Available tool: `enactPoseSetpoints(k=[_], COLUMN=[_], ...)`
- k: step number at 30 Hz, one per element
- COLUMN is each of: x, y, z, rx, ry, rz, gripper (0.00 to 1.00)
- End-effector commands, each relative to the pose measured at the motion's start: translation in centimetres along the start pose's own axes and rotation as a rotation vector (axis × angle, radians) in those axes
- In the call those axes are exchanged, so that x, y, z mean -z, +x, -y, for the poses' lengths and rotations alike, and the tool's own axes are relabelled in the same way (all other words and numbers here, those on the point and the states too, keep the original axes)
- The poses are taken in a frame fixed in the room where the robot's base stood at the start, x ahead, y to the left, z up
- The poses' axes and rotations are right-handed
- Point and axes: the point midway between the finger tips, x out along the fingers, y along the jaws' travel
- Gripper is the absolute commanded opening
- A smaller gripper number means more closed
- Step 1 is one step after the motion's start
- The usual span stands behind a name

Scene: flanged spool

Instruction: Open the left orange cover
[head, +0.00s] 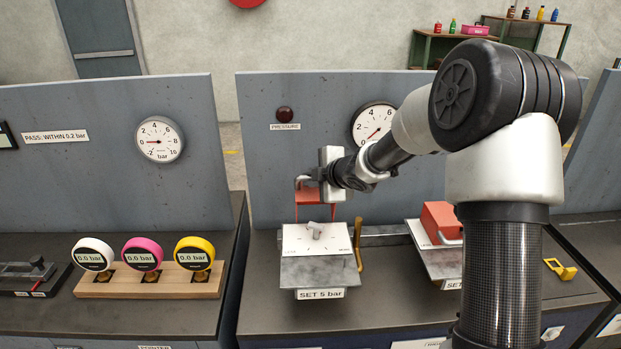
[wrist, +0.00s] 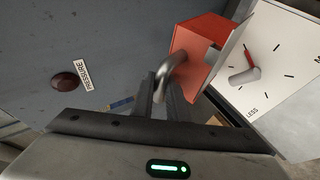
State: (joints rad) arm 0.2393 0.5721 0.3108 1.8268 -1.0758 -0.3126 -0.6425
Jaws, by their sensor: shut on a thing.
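The left orange cover (head: 316,207) stands raised at the back of the left white dial plate (head: 300,241), which is uncovered. The cover also shows in the wrist view (wrist: 197,50), tilted beside the dial plate (wrist: 285,50). Its grey metal handle (wrist: 170,68) lies between my fingers. My gripper (head: 305,182) is shut on this handle, and the fingertips show in the wrist view (wrist: 160,98). A grey knob (head: 315,230) sits on the dial plate. The right orange cover (head: 440,222) is down over its own plate.
A grey panel with a gauge (head: 373,121) and a dark red lamp (head: 284,114) stands behind the bench. A yellow lever (head: 358,246) is beside the left plate. A yellow clip (head: 560,269) lies far right. Three round gauges stand on a wooden block (head: 150,285) on the left bench.

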Motion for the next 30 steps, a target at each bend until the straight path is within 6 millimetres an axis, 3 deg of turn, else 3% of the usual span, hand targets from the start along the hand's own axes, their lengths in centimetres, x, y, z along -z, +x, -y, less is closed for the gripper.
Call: enactPoseSetpoints(k=[11, 12, 21, 26, 30], x=[0.0, 0.0, 0.0, -0.1, -0.1], y=[0.0, 0.0, -0.2, -2.1, -5.3], z=[-0.1, -0.1, -0.1, -0.2, -0.3], rx=[-0.002, -0.002, -0.001, -0.002, -0.003], ry=[-0.001, -0.001, 0.000, 0.000, -0.001], rz=[0.000, -0.001, 0.000, 0.002, 0.003], gripper=[0.00, 0.20, 0.22, 0.22, 0.22])
